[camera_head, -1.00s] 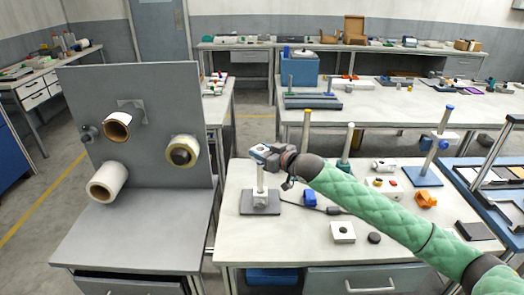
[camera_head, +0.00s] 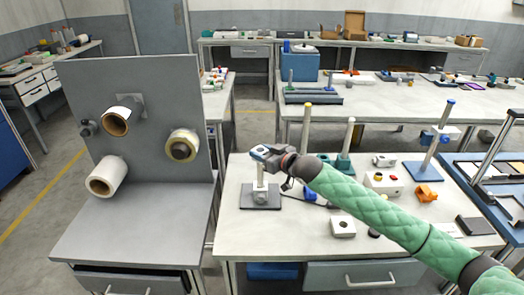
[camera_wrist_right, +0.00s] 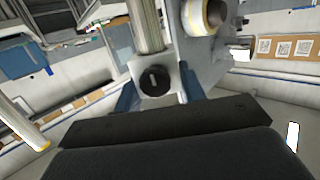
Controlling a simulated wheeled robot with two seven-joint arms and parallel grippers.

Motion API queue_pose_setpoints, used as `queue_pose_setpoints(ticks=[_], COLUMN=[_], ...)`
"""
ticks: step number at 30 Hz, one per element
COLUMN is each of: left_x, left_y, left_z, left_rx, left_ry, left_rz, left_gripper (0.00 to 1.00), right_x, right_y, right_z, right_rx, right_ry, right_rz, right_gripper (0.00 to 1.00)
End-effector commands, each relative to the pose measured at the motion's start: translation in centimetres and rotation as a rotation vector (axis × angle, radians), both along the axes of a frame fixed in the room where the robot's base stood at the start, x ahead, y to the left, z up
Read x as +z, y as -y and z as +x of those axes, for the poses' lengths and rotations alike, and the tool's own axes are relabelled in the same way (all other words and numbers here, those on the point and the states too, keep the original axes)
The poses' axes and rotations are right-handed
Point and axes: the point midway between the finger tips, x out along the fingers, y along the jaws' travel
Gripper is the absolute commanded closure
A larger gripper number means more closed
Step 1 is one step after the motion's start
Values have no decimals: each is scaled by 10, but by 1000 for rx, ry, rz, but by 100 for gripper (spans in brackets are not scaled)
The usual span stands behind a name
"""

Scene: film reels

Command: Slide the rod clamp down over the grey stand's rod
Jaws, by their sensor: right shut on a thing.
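The grey stand has a dark square base (camera_head: 244,199) with an upright rod (camera_head: 260,175), at the left of the near white table in the head view. My right gripper (camera_head: 264,154) is at the rod's top, shut on the rod clamp, a light grey block with a dark knob in the wrist view (camera_wrist_right: 170,72). Blue fingers flank the clamp there. The rod (camera_wrist_right: 148,25) meets the clamp's edge in line with it. I cannot tell how far the rod is inside it. A pale block sits at the rod's foot. My left gripper is out of view.
A yellow-capped rod (camera_head: 306,130) and a pale rod (camera_head: 348,136) stand behind. A grey panel with reels (camera_head: 155,85) rises at left.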

Motion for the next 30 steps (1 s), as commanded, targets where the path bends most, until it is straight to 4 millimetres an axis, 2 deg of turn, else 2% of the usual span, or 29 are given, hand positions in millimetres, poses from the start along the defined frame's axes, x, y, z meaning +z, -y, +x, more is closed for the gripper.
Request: queue_pose_setpoints(ticks=[15, 30], left_x=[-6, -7], left_y=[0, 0], left_z=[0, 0], left_rx=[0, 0], left_ry=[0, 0], left_rz=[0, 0], left_gripper=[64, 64], right_x=[-21, -24], right_y=[0, 0], right_z=[0, 0], right_rx=[1, 0], right_ry=[0, -1], right_rz=[2, 1], right_gripper=[87, 87])
